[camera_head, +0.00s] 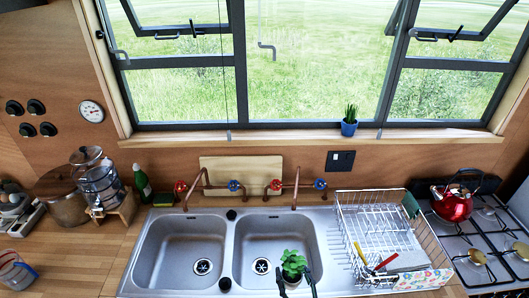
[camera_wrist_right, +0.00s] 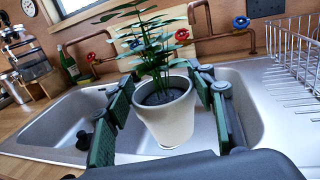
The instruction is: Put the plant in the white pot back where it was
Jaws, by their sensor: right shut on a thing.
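The plant in the white pot (camera_wrist_right: 165,120) is between the fingers of my right gripper (camera_wrist_right: 166,98) in the right wrist view. The gripper is shut on the pot, and the pot is upright or nearly so. In the head view the green leaves of this plant (camera_head: 293,262) show in front of the right sink basin, and my right gripper (camera_head: 294,283) shows at the bottom edge. The leaves hide most of the pot there. My left gripper is in neither view.
A double steel sink (camera_head: 180,233) lies ahead, with red and blue taps behind it. A dish rack (camera_head: 385,225) stands to the right, then a stove with a red kettle (camera_head: 453,204). The windowsill (camera_head: 250,138) is mostly clear; a small blue-potted plant (camera_head: 349,127) stands on it.

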